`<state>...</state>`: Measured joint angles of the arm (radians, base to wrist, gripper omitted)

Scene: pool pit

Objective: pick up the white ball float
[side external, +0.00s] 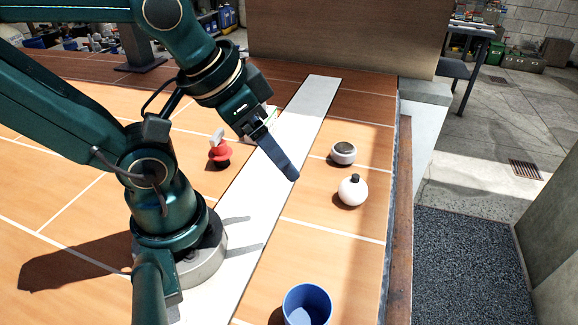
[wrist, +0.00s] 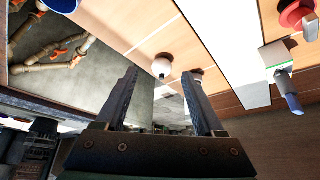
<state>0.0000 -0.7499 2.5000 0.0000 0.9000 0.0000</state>
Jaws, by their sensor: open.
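The white ball float (side external: 353,190) is a round white ball with a dark cap. It stands on the tan tiled surface right of the white strip in the side view. My gripper (side external: 292,176) is open and empty, to the left of the ball and above the white strip; the two fingers overlap in that view. In the wrist view the fingers (wrist: 160,74) are spread apart, and the ball (wrist: 162,67) shows between their tips, beyond them and apart from them.
A grey-white round container (side external: 343,153) stands just behind the ball. A blue cup (side external: 307,305) is at the front and a red object (side external: 219,148) is left of the strip. The surface ends at a ledge (side external: 398,230) on the right.

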